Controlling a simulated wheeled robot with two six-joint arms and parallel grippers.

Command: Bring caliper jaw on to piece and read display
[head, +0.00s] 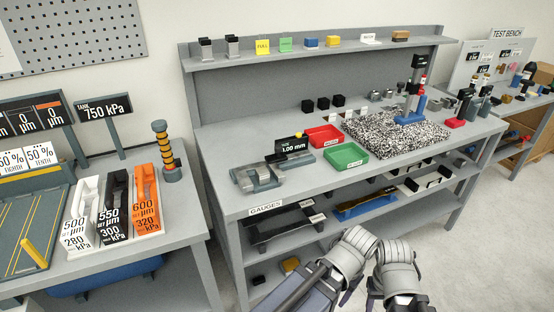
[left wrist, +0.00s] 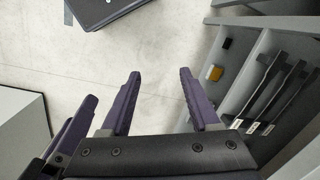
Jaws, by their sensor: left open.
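A grey caliper-like device (head: 258,176) lies at the front left of the middle bench, with dark blocks and lighter bars on it. Its jaw and any piece between are too small to tell apart. A black display (head: 294,146) behind it reads 1.00 mm. My left gripper (left wrist: 160,74) is open and empty in the left wrist view, over bare floor. Other purple finger-like parts at the left of that view may be my right gripper; its opening cannot be told. In the head view both my forearms end low in front of the bench, and the fingertips are mostly hidden.
A red tray (head: 325,137) and a green tray (head: 346,156) stand right of the device, beside a speckled mat (head: 385,135). Shelves with gauges (head: 285,222) lie under the benchtop. A side bench (head: 190,232) stands left, with a gap between. The floor right is clear.

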